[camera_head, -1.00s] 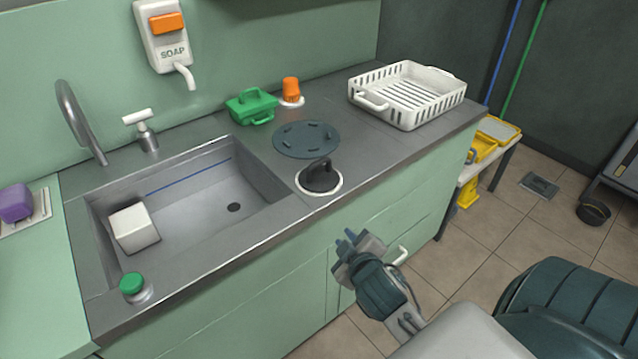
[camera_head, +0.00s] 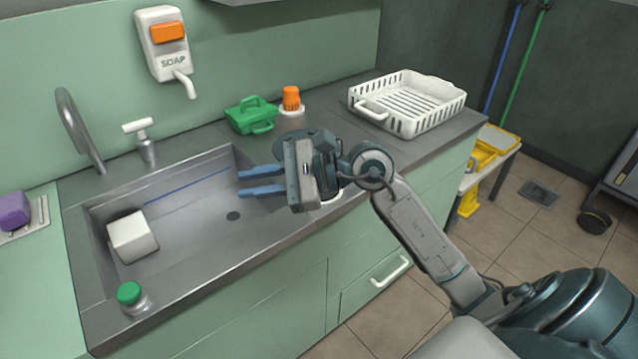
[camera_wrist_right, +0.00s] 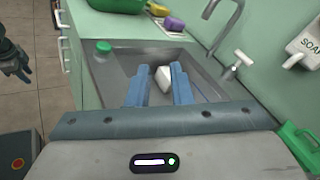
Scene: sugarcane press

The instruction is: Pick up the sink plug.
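The black plug with a raised handle is hidden behind my right gripper. Only part of its white round base (camera_head: 332,197) shows on the counter, right of the sink. My right gripper (camera_head: 242,183) is above the sink's right edge, fingers pointing left over the basin. Its two blue fingers are apart with nothing between them, as the right wrist view also shows (camera_wrist_right: 160,70). The sink basin (camera_head: 190,200) has a dark open drain hole (camera_head: 233,216). My left gripper (camera_wrist_right: 14,64) shows small and dark at the left of the right wrist view.
A white block (camera_head: 133,236) lies in the sink. A green-capped jar (camera_head: 131,296) stands at the front left. A green caddy (camera_head: 250,116), orange item (camera_head: 291,98) and white dish rack (camera_head: 407,102) stand behind and to the right. The tap (camera_head: 75,125) rises at back left.

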